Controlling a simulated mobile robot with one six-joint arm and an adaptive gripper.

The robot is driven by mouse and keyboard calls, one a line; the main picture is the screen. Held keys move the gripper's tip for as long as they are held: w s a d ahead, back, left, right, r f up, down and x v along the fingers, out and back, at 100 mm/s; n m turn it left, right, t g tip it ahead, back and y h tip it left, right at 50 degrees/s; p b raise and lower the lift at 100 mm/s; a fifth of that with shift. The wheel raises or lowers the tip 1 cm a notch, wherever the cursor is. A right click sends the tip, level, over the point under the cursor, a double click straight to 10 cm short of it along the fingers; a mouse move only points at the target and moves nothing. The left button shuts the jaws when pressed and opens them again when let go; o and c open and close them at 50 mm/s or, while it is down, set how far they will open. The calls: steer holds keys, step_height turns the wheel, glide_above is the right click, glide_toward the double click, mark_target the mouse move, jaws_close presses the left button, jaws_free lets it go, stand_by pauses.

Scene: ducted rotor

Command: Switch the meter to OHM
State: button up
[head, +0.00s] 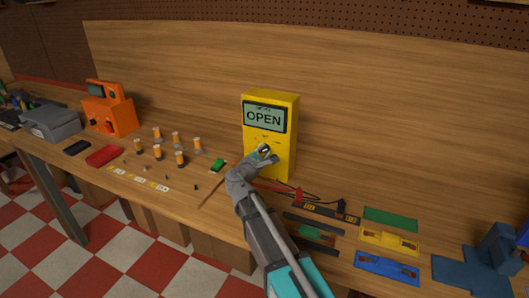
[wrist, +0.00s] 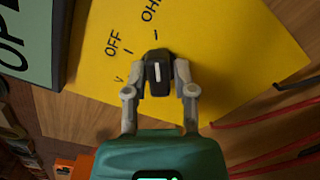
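The yellow meter (head: 284,135) stands upright on the bench against the wooden back panel. Its screen (head: 264,117) reads OPEN. In the wrist view the meter's yellow face (wrist: 225,45) shows the marks V, OFF and OHM, the last partly cut off by the frame edge. The black selector knob (wrist: 158,72) has a white line that points up toward the tick by OHM. My gripper (wrist: 160,75) has a finger on each side of the knob, apparently touching it. In the head view my gripper (head: 262,153) is at the meter's lower front and hides the knob.
Red and black test leads (head: 305,193) lie right of the meter. Green, yellow and blue (head: 387,266) plates lie at the right. Several orange-topped cylinders (head: 180,158), a green part (head: 218,165) and an orange device (head: 110,110) stand to the left.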

steer(key=shift+o, duration=1.4)
steer(key=shift+s, duration=0.1)
steer(key=v, duration=1.1)
steer(key=shift+s+a, duration=0.15)
steer(key=shift+s, duration=0.25)
